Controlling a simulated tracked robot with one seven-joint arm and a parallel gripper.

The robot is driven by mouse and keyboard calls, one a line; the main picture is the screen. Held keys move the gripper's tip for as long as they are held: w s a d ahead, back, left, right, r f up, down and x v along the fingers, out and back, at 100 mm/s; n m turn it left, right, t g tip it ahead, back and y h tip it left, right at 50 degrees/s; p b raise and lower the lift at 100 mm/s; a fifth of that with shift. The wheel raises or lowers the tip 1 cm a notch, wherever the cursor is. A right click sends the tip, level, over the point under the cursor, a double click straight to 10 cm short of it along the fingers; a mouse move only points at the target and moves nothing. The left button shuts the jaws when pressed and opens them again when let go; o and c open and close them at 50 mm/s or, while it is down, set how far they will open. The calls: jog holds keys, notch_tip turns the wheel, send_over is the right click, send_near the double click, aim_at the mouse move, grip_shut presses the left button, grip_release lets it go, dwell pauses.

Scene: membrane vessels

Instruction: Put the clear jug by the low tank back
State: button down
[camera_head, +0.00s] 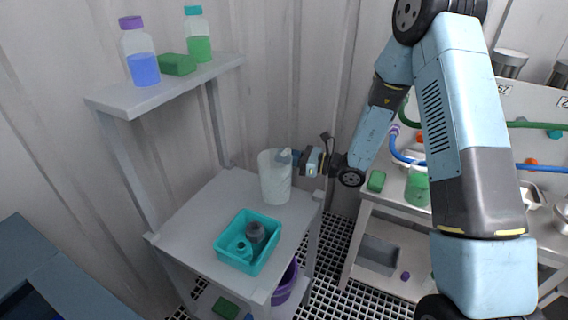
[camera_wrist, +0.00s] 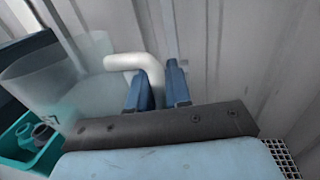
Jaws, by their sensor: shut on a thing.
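The clear jug (camera_head: 274,180) is a translucent, whitish vessel standing upright at the back right of the grey shelf unit's middle board (camera_head: 185,228). In the head view it appears to rest on the board or very close to it. My gripper (camera_head: 297,157) reaches in from the right at the jug's upper side. In the wrist view the jug (camera_wrist: 70,80) is at the left, and its pale handle (camera_wrist: 135,62) runs to my gripper's blue fingers (camera_wrist: 160,88). The fingers are shut on the handle. I cannot pick out the low tank.
A teal bin (camera_head: 222,252) with grey and teal parts stands in front of the jug. The upper shelf (camera_head: 125,103) holds a blue bottle (camera_head: 143,68), a green bottle (camera_head: 198,45) and a green block (camera_head: 177,64). A bench (camera_head: 397,206) with hoses stands right. A purple bucket (camera_head: 286,285) is below.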

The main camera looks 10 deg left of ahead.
jog(key=shift+w+a+f, duration=0.1)
jog(key=shift+w+f, duration=0.05)
jog(key=shift+f, duration=0.85)
jog(key=shift+w+a+f, duration=0.1)
jog(key=shift+f, duration=0.95)
jog(key=c, duration=1.1)
grip_release()
jog(key=shift+o, duration=0.2)
